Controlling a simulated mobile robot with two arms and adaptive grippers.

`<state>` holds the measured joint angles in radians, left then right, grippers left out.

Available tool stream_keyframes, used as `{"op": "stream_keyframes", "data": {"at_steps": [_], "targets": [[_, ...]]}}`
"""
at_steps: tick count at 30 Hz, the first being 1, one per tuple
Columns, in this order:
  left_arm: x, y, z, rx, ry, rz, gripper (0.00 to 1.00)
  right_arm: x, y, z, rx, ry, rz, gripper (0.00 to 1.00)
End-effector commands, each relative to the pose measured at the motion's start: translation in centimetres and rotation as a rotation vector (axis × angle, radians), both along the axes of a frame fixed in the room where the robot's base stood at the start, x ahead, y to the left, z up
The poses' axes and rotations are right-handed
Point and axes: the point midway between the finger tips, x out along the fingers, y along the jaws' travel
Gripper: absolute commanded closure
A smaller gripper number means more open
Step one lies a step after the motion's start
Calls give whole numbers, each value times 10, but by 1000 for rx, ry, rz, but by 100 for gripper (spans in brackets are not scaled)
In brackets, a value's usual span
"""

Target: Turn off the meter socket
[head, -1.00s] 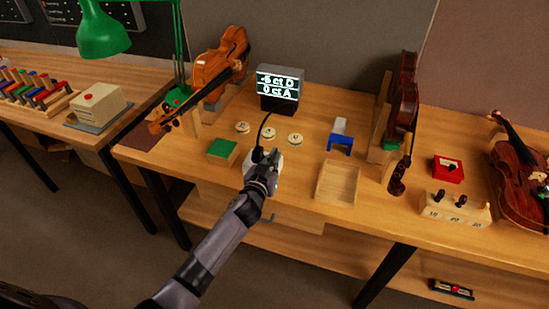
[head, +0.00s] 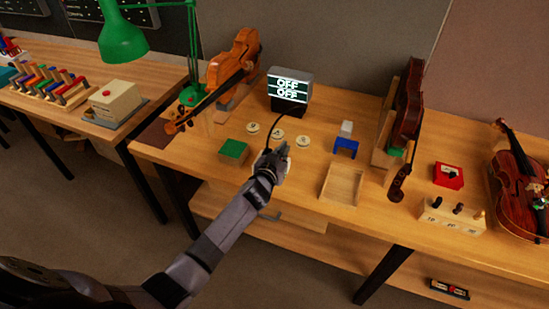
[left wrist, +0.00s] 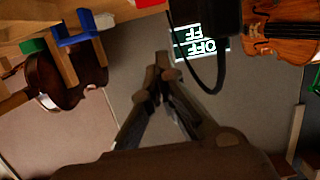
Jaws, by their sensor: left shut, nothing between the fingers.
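The meter (head: 290,90) is a dark box with a lit screen at the back of the bench. Its screen reads OFF on two lines, and this also shows upside down in the left wrist view (left wrist: 202,44). A black cable (head: 272,128) runs from the meter forward to my left gripper (head: 276,153). The socket at the cable's front end is largely hidden behind the gripper, so I cannot tell whether they touch. My left gripper is shut and empty, with its fingertips together in the left wrist view (left wrist: 163,64). My right gripper is not in view.
Round discs (head: 278,135), a green-topped block (head: 233,150), a blue stand (head: 345,147) and a shallow wooden tray (head: 342,184) surround my left gripper. Violins stand at left (head: 233,68) and right (head: 409,100). A green lamp (head: 122,42) hangs at upper left.

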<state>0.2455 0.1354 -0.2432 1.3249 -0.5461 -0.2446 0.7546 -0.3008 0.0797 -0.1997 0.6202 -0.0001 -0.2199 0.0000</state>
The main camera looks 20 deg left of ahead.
Motion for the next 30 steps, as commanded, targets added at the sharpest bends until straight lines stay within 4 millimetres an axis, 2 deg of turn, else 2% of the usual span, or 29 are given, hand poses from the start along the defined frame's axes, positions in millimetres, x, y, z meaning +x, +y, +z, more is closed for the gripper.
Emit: {"op": "stream_keyframes", "data": {"at_steps": [6, 15, 21, 30], "targets": [[-36, 2, 11, 0, 0, 0, 100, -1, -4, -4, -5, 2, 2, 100], [-78, 3, 28, 0, 0, 0, 100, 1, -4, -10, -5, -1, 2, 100], [-91, 3, 34, 1, -1, 0, 100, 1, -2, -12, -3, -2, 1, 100], [-93, 3, 36, 1, -1, 0, 100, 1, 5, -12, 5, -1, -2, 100]]}}
